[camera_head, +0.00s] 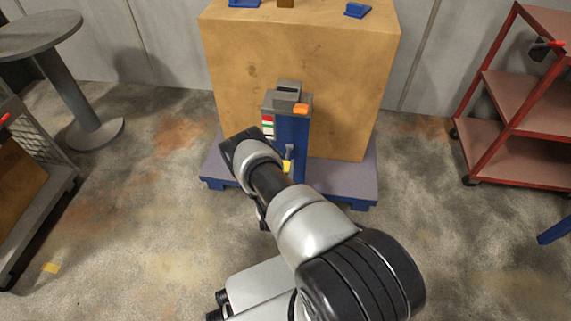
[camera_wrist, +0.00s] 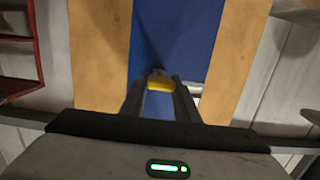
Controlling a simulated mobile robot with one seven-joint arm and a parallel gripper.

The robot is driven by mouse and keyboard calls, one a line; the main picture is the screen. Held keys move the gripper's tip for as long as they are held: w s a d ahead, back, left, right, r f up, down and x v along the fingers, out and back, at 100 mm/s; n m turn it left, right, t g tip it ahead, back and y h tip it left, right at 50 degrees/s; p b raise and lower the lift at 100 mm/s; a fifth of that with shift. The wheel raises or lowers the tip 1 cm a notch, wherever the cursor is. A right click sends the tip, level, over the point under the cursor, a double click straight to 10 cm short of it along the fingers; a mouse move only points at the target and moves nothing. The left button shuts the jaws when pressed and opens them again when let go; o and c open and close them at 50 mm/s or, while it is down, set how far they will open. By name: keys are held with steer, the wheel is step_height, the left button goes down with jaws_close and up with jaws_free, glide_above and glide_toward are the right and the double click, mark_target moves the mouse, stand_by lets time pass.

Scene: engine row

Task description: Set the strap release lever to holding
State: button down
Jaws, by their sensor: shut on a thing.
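The strap release lever shows a yellow grip (camera_head: 287,167) on the lower front of a blue post (camera_head: 292,135), which stands against a large tan crate. In the wrist view the yellow grip (camera_wrist: 160,82) lies between the two dark fingers of my gripper (camera_wrist: 160,88), with the blue post face behind it. My gripper is shut on this grip. In the head view my arm covers the gripper and part of the lever. A small plate (camera_head: 267,127) with red, white and green bands is on the post's left side. I cannot tell which setting the lever is at.
The tan crate (camera_head: 345,90) stands on a blue-purple pallet (camera_head: 350,180). An orange piece (camera_head: 301,109) sits at the post's top. A red shelf cart (camera_head: 520,105) is at the right, a round grey table (camera_head: 45,35) at the left. Floor is open on both sides.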

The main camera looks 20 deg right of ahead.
steer(key=r+g+p, duration=0.1)
steer(key=r+g+y+p, duration=0.1)
steer(key=r+p, duration=0.1)
steer(key=p, duration=0.1)
steer(key=shift+w+d+r+g+y, duration=0.1)
steer(key=shift+w+r+g+y, duration=0.2)
steer(key=shift+g+y, duration=0.1)
steer(key=shift+w+d+r+g+y+p, duration=0.2)
steer(key=shift+r+g+y+p, duration=0.5)
steer(key=shift+g, duration=0.2)
steer(key=shift+w+d+r+g+y+p, duration=0.25)
steer(key=shift+r+g+y, duration=0.25)
steer(key=shift+g, duration=0.4)
steer(key=shift+w, duration=0.1)
steer(key=c, duration=1.4)
jaws_free()
steer(key=shift+o, duration=0.2)
steer(key=p+v, duration=0.3)
steer(key=v, duration=1.4)
steer(key=shift+r, duration=0.2)
